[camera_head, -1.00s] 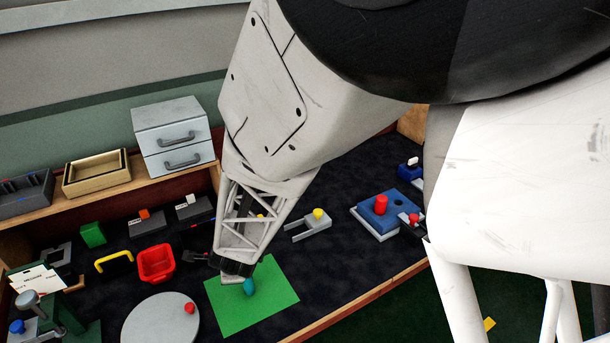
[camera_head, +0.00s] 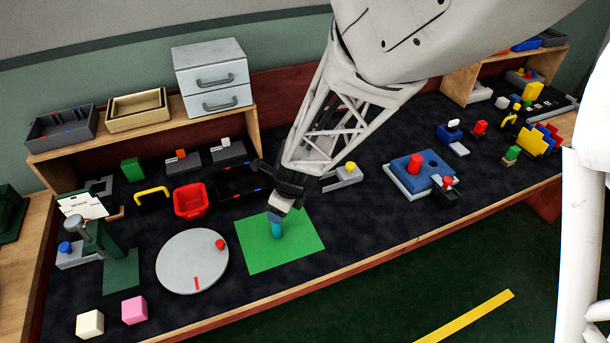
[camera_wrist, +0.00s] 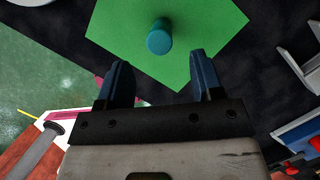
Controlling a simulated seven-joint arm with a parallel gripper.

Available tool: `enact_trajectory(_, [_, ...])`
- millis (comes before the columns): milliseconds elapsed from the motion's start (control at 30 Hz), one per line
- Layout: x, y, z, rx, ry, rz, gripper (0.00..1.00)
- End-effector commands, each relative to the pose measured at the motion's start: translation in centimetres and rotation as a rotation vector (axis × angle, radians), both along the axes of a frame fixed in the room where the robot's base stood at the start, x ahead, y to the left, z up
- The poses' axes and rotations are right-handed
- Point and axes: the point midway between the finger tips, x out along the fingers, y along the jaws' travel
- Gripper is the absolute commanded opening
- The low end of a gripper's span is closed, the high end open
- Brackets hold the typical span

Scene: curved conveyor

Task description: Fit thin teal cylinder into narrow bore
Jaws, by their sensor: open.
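The teal cylinder (camera_head: 277,230) stands upright on the green mat (camera_head: 301,249). In the wrist view the cylinder (camera_wrist: 159,40) is beyond my fingertips, roughly between their lines, with nothing touching it. My gripper (camera_head: 278,205) is just above the cylinder in the head view, and its tip covers part of the top. In the wrist view my gripper (camera_wrist: 158,68) has its two blue fingers spread apart and empty. A blue block (camera_head: 428,176) to the right holds a red cylinder (camera_head: 415,163) and shows a dark round hole beside it.
A grey disc (camera_head: 190,265) lies left of the mat, with a red bin (camera_head: 190,200) behind it. A grey fixture with a yellow knob (camera_head: 345,174) stands between the mat and the blue block. The table's front edge runs close below the mat.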

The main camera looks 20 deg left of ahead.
Motion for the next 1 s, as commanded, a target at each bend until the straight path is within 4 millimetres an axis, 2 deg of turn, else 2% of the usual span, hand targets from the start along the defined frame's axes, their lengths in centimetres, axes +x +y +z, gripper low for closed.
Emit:
enact_trajectory(167, [0.0,0.1,-0.4,0.000,0.001,0.000,0.61])
enact_trajectory(433, [0.0,0.7,-2.3,0.000,0.000,0.000,0.61])
enact_trajectory(833, [0.0,0.8,-2.6,0.000,0.000,0.001,0.61])
enact_trajectory(1000, [0.0,1.1,-3.5,-0.001,-0.001,0.002,0.61])
